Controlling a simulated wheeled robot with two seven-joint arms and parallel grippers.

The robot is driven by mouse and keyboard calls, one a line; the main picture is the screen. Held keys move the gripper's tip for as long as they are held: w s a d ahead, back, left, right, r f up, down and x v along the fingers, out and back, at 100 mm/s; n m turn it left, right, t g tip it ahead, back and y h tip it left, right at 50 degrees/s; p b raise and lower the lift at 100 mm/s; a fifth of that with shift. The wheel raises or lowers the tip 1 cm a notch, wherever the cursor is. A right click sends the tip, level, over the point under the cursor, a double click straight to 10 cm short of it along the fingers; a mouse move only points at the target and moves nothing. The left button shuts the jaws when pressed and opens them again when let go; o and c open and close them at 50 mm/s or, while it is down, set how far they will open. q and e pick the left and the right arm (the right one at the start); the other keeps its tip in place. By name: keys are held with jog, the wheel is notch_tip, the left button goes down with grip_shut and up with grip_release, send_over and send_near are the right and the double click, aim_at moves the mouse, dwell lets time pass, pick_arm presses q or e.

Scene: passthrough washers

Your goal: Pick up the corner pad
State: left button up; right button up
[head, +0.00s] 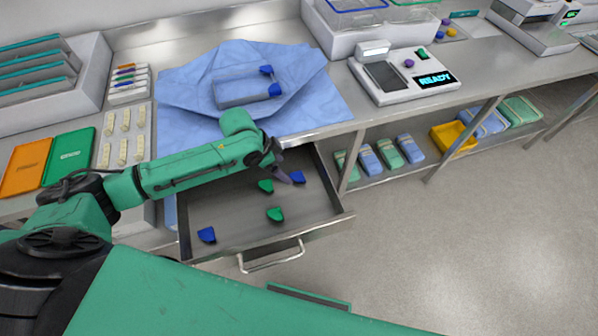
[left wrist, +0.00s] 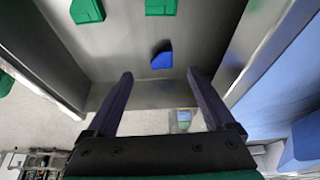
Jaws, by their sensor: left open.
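An open drawer (head: 230,217) holds loose corner pads: a blue one (head: 298,178) near the right side, a green one (head: 265,186), a green one (head: 275,214) nearer the front, and a blue one (head: 207,235) at the front left. My left gripper (head: 288,178) is over the drawer, beside the right-hand blue pad. In the left wrist view its two fingers (left wrist: 158,75) are spread and empty. A blue pad (left wrist: 162,57) lies just beyond the fingertips, between their lines, apart from them. Two green pads (left wrist: 87,10) show farther off. My right gripper is not seen.
On the counter, a tray (head: 232,98) with blue corner pieces (head: 266,70) rests on a blue drape (head: 190,85). A scale reading READY (head: 395,85) stands to the right. Open floor lies at the right.

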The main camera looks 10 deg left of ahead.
aim_at(299, 180)
pick_arm(q)
jog(key=x, duration=0.3)
jog(key=shift+w+f, duration=0.15)
jog(key=shift+w, duration=0.2)
jog(key=p+x, duration=0.1)
jog(key=x, duration=0.3)
jog(key=shift+d+f, duration=0.15)
jog(key=shift+d, duration=0.1)
jog(key=shift+d+f, duration=0.15)
jog(key=shift+f, duration=0.15)
grip_shut()
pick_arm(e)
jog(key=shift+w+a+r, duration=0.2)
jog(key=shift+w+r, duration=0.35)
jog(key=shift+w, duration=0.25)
